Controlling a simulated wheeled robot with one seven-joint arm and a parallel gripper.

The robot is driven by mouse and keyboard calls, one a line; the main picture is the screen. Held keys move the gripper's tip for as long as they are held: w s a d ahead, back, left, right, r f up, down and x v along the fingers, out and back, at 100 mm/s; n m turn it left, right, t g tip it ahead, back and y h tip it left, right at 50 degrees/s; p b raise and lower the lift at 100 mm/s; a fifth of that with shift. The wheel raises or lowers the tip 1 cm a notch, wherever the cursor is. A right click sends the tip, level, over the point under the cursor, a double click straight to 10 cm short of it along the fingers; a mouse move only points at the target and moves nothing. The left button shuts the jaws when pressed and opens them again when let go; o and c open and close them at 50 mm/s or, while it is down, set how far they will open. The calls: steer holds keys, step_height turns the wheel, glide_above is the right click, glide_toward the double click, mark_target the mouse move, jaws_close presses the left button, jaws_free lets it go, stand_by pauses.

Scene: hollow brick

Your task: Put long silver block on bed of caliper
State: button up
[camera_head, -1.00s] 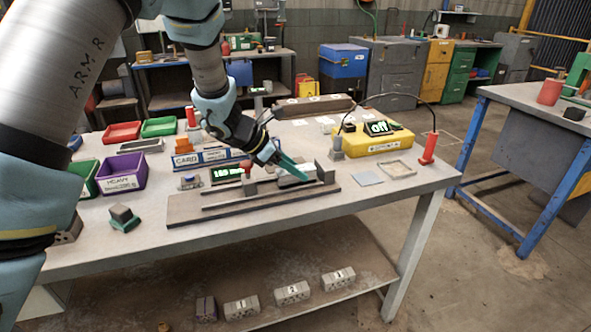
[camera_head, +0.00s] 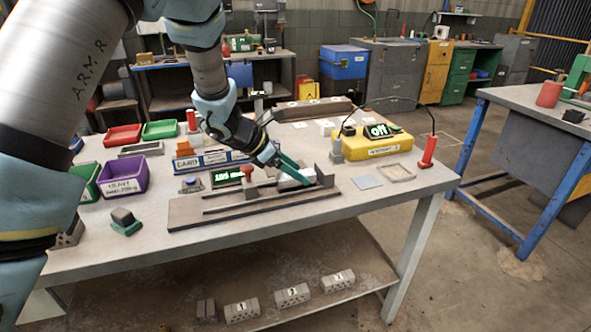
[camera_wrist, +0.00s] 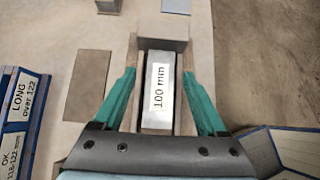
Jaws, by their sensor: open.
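The long silver block (camera_wrist: 158,92), labelled "100 mm", lies lengthwise on the bed of the caliper (camera_head: 220,212), near the upright end jaw (camera_wrist: 162,32). It also shows in the head view (camera_head: 296,182), partly hidden by a teal finger. My gripper (camera_wrist: 159,75) is open, with one finger on each side of the block and a visible gap on both sides. In the head view my gripper (camera_head: 300,172) points down at the right part of the caliper. The sliding jaw with a red knob (camera_head: 248,172) stands left of the block. A green-lit display (camera_head: 227,178) is behind it.
A blue "CARD" rack (camera_head: 215,158) stands behind the caliper. A yellow case (camera_head: 385,146), a red-handled tool (camera_head: 428,152) and a shallow tray (camera_head: 397,172) are at the right. Purple (camera_head: 123,177) and red bins are at the left.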

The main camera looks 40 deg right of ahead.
steer(key=b+v, duration=0.2)
steer(key=v, duration=1)
steer(key=shift+b, duration=0.4)
steer(key=shift+r, duration=0.1)
steer(key=w+a+r+n+t, duration=0.1)
steer(key=w+a+n+t, duration=0.4)
steer(key=w+n, duration=0.4)
steer(key=w+a+r+n+t, duration=0.2)
steer(key=w+a+n+t, duration=0.35)
steer(key=n, duration=0.55)
steer(key=w+a+f+n+y, duration=0.1)
steer(key=w+a+n+y, duration=0.1)
steer(key=a+n, duration=0.5)
steer(key=w+a+f+n+y, duration=0.1)
steer(key=a+n+y, duration=0.1)
steer(key=a+n, duration=0.5)
steer(key=s+a+f+n+g+y, duration=0.25)
steer(key=s+a+n+y, duration=0.2)
steer(key=a+n, duration=0.6)
steer(key=s+a+f+n+g, duration=0.2)
steer(key=s+a+n, duration=0.4)
steer(key=s+n, duration=0.6)
steer(key=shift+f+n+g, duration=0.35)
steer(key=shift+f+g, duration=0.05)
steer(key=shift+g, duration=0.2)
